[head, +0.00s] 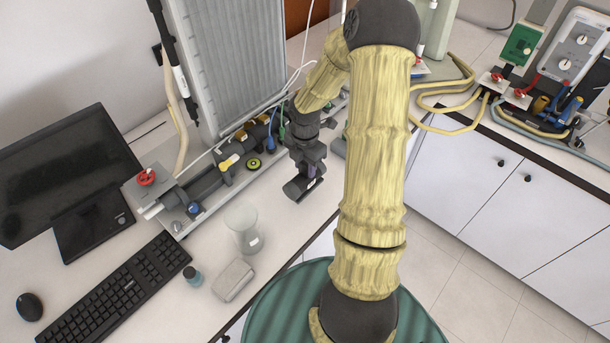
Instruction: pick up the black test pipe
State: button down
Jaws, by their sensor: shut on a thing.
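The black test pipe (296,190) is a short dark cylinder with a small pale label near its right end. It sits between the jaws of my gripper (306,172), which points down and is shut on it. The pipe lies slantwise in the picture, over the bench near its front edge. I cannot tell from this view whether it touches the bench top. The fingers hide the middle of the pipe.
A manometer board (228,60) stands behind, with pipes and valves along its base. A glass beaker (243,228), a small jar (192,275), a grey block (233,280) and a keyboard (125,295) are to the left. A second bench with hoses (450,95) is at right.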

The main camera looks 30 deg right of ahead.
notch_tip(320, 180, up, 4)
jog(key=shift+r, duration=0.1)
dwell(0.7)
